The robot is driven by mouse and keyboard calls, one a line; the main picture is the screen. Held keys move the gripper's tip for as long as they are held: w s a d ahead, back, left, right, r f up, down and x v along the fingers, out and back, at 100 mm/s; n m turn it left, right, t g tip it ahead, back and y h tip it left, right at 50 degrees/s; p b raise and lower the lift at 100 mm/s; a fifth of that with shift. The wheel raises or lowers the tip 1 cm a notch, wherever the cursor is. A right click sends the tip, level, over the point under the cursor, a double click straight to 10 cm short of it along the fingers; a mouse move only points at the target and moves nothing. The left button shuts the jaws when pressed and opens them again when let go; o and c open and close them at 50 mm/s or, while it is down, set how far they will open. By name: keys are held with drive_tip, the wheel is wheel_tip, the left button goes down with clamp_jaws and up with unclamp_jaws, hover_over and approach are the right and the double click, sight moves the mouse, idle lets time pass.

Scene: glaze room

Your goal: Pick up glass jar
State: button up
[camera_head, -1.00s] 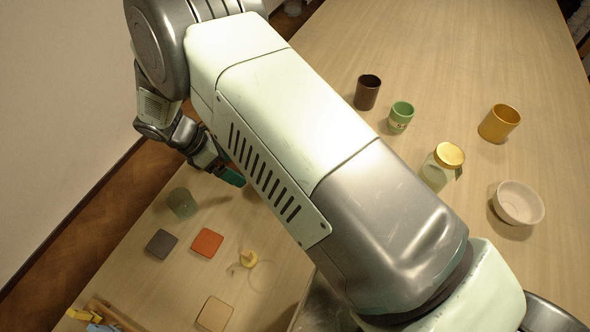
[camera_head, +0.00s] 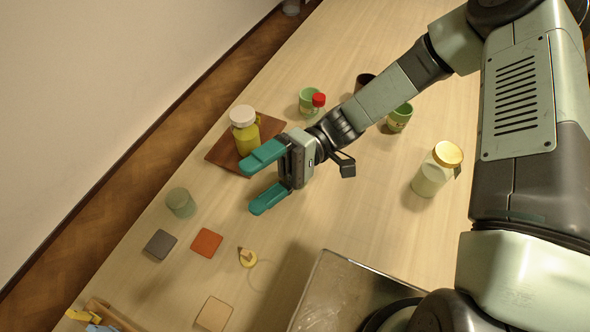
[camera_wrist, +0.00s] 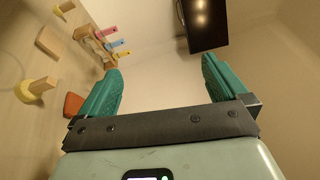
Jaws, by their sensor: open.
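A clear glass jar with a gold lid (camera_head: 431,179) stands upright on the table at the right of the head view, near my upper arm. A small translucent greenish jar or cup (camera_head: 181,203) stands on the left side of the table. My gripper (camera_head: 254,187) has teal fingers, is open and empty, and points left over the middle of the table. It is well left of the gold-lidded jar and right of the greenish one. In the wrist view its fingers (camera_wrist: 160,78) are spread with nothing between them. Neither jar can be made out there.
A yellow jar with a white lid (camera_head: 247,139) stands on a brown board (camera_head: 219,151) just beyond my gripper. Flat tiles (camera_head: 206,243), a small yellow piece (camera_head: 247,257) and a metal tray (camera_head: 342,291) lie nearer.

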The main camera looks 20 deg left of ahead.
drive_tip(key=w+d+f+m+t+y, duration=0.3)
drive_tip(key=w+m+t+y, duration=0.4)
drive_tip(key=m+t, duration=0.65)
drive_tip(key=w+d+f+m+t+y, duration=0.3)
drive_tip(key=w+m+t+y, duration=0.65)
drive_tip(key=m, duration=0.75)
drive_tip(key=s+f+m+t+h, duration=0.1)
drive_tip(key=f+h, duration=0.1)
drive_tip(key=f, duration=0.1)
drive_tip(key=s+d+f+m+t+h, duration=0.1)
drive_tip(key=s+f+m+h, duration=0.1)
drive_tip(key=s+d+f+m+t+h, duration=0.1)
drive_tip(key=s+f+m+h, duration=0.1)
drive_tip(key=f+h, duration=0.1)
drive_tip(key=shift+d+f, duration=0.15)
drive_tip(key=shift+f, duration=0.2)
drive_tip(key=shift+a+f, duration=0.15)
drive_tip(key=shift+a, duration=0.05)
drive_tip(key=x, duration=0.4)
drive_tip(key=shift+w+a, duration=0.1)
drive_tip(key=shift+a, duration=0.2)
drive_tip(key=shift+r+x, duration=0.15)
drive_tip(key=shift+x, duration=1.3)
drive_tip(key=shift+r+x, duration=0.2)
drive_tip(key=shift+x, duration=1.2)
clamp_jaws()
